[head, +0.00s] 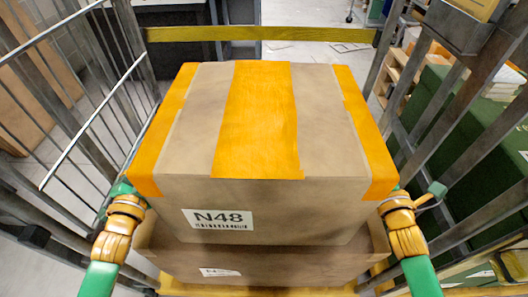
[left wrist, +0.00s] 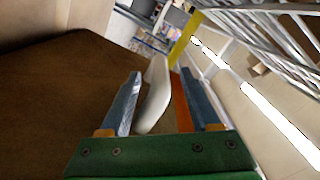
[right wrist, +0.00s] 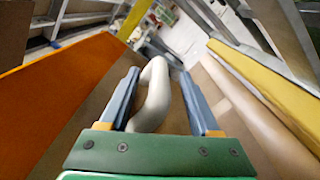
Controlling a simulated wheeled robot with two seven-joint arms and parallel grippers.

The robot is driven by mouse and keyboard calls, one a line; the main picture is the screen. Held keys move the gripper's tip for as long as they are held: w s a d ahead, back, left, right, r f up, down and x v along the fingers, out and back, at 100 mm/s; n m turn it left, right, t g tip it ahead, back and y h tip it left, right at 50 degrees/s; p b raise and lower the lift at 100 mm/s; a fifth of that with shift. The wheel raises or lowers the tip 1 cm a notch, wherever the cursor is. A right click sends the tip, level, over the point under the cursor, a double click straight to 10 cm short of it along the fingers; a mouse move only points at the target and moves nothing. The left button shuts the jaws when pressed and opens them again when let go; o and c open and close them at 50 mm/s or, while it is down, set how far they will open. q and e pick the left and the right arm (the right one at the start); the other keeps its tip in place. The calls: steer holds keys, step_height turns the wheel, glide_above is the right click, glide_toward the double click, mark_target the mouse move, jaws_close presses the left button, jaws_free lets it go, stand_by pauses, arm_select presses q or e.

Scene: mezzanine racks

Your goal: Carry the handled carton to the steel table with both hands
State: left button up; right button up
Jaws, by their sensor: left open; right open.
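The handled carton (head: 320,120) is a brown box with orange tape bands and an N48 label, resting on another carton (head: 260,264) inside a wire cage trolley. A pale handle (left wrist: 155,92) on its side shows in the left wrist view, between the fingers of my open left gripper (left wrist: 163,95). Another pale handle (right wrist: 155,95) shows in the right wrist view, between the fingers of my open right gripper (right wrist: 160,90). In the head view both hands are at the carton's left and right sides, their fingertips hidden. The steel table cannot be made out.
Cage bars (head: 90,105) stand close on the left and grey posts (head: 455,85) on the right. A yellow bar (head: 300,33) crosses behind the carton. A green box (head: 480,130) lies beyond the right side. Pale floor shows past the bar.

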arm_select(q)
steer(key=shift+w, duration=0.95)
arm_select(e)
steer(key=shift+w, duration=1)
arm_select(q)
jaws_close()
arm_select(e)
jaws_close()
arm_select(q)
steer(key=shift+a, duration=0.1)
arm_select(e)
steer(key=shift+s+f, duration=0.1)
steer(key=shift+f, duration=0.2)
arm_select(q)
steer(key=shift+r, duration=0.1)
arm_select(e)
steer(key=shift+r, duration=0.1)
